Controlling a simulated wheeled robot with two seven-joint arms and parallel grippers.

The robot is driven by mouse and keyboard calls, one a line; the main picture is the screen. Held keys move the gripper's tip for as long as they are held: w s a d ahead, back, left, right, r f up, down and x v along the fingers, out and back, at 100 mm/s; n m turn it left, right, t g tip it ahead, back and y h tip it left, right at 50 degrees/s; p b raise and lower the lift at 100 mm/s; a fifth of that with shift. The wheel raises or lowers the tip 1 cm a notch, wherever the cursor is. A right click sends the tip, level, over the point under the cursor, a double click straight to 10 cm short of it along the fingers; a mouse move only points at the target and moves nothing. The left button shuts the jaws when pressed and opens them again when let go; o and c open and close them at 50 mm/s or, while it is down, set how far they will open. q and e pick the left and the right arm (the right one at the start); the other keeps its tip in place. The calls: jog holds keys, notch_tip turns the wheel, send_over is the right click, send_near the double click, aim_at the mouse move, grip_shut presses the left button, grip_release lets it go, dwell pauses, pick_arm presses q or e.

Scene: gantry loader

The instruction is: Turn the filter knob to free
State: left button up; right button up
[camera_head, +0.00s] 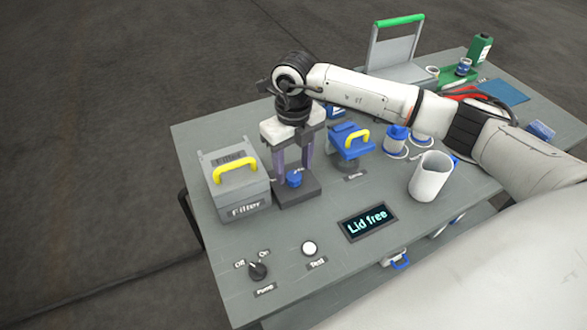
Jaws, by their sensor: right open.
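A grey box labelled "Filter" (240,192) with a yellow handle stands at the left of the table, its lid down. Beside it on the right is a dark block (300,197) with a small blue knob (294,180) on it; I cannot read the knob's setting or a label for it. My right gripper (292,168) points down over this block. Its two fingers are spread, one to each side above the knob, with nothing held. Whether they touch the knob I cannot tell. My left gripper is not in view.
A black pump knob (258,270) with Off and On marks and a white Test button (309,248) are at the front. A blue unit with a yellow handle (350,142) stands right of the gripper. A white cup (431,177) stands below my right arm.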

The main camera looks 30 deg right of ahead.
aim_at(294, 176)
notch_tip(294, 176, up, 8)
jog(key=shift+r+b, duration=0.25)
jog(key=shift+b, duration=0.05)
dwell(0.4)
